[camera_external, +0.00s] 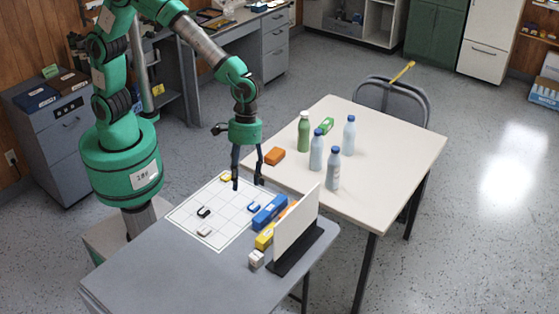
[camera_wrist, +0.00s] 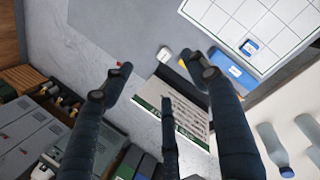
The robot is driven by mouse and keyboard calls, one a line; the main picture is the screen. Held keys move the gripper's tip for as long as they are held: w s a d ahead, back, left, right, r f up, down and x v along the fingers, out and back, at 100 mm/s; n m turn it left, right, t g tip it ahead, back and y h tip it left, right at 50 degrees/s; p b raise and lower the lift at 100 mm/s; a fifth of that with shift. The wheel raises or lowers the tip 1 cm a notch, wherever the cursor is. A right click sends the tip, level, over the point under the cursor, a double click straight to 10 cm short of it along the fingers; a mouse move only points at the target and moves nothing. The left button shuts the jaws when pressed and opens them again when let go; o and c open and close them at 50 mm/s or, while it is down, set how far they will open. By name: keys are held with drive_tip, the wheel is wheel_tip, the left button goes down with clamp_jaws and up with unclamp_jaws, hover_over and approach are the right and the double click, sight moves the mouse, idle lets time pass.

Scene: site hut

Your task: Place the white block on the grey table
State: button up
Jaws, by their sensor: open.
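The grey table (camera_external: 150,278) stands in front of my arm. A small white block (camera_external: 256,259) rests on it near its front right side, beside a yellow block (camera_external: 265,237). The white block also shows in the wrist view (camera_wrist: 164,54), near the grey tabletop's edge. My gripper (camera_external: 248,184) points down above the far part of the grey table, behind the white block and apart from it. Its dark fingers are spread with nothing between them; they also show in the wrist view (camera_wrist: 160,72).
A white grid sheet (camera_external: 190,214) with small pieces lies on the grey table. A blue block (camera_external: 270,212) and an upright white panel (camera_external: 297,222) on a black base stand right of it. The cream table (camera_external: 400,165) behind holds several bottles and an orange block (camera_external: 275,156).

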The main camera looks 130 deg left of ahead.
drive_tip(key=s+d+r+m+t+y, duration=0.2)
drive_tip(key=s+r+m, duration=0.6)
drive_tip(key=s+r, duration=0.95)
drive_tip(key=s+a+m+t+y, duration=0.1)
drive_tip(key=s+m, duration=0.5)
drive_tip(key=s, duration=1.5)
drive_tip(key=shift+s+a+r+m+t, duration=0.2)
drive_tip(key=shift+m+t, duration=0.2)
drive_tip(key=shift+t, duration=0.3)
